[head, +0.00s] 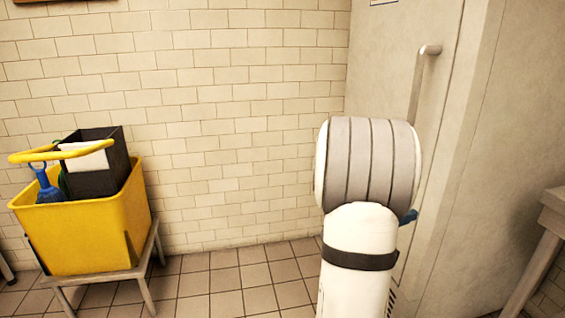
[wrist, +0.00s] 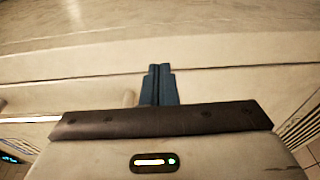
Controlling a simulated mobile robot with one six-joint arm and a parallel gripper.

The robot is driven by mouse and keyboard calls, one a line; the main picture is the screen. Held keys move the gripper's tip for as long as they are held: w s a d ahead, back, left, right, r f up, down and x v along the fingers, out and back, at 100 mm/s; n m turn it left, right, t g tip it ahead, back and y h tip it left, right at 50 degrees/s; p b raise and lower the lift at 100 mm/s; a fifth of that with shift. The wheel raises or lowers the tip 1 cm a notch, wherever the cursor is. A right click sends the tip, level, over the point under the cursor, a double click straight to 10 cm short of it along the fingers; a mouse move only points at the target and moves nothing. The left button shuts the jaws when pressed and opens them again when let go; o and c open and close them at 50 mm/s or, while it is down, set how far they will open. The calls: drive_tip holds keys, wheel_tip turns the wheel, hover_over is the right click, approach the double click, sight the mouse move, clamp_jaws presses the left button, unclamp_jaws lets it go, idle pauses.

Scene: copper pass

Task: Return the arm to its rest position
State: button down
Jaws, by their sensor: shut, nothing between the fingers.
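My gripper (wrist: 160,70) shows in the wrist view with its two dark blue fingers pressed together. They are empty, and a pale panelled surface with long seams lies beyond them. In the head view my white and grey arm stands at the right of centre, in front of a tall pale door (head: 450,150). Only a small blue bit of my gripper (head: 408,217) shows there, at the right edge of the arm. The rest of it is hidden behind the arm.
A yellow bucket (head: 85,235) with a dark box (head: 97,180) and a blue-handled tool (head: 48,188) in it sits on a low stand at the left. The door has a vertical handle (head: 417,85). A table edge (head: 550,212) juts in at right. Tiled floor (head: 235,280) between is clear.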

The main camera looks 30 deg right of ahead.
drive_tip(key=a+r+t+y+p, duration=0.1)
drive_tip(key=a+r+y+p, duration=0.5)
drive_tip(key=a+r+p, duration=0.5)
drive_tip(key=a+r+n+t+y+p, duration=0.1)
drive_tip(key=a+r+t+y+p, duration=0.1)
drive_tip(key=a+r+y+p, duration=0.4)
drive_tip(key=a+r+t+y+p, duration=0.2)
drive_tip(key=a+r+y+p, duration=0.3)
drive_tip(key=a+r+p, duration=1.1)
drive_tip(key=a+p, duration=0.4)
drive_tip(key=a, duration=0.9)
drive_tip(key=shift+s+r+n+y, duration=0.15)
drive_tip(key=shift+s+n+y, duration=0.1)
drive_tip(key=shift+n+y, duration=0.15)
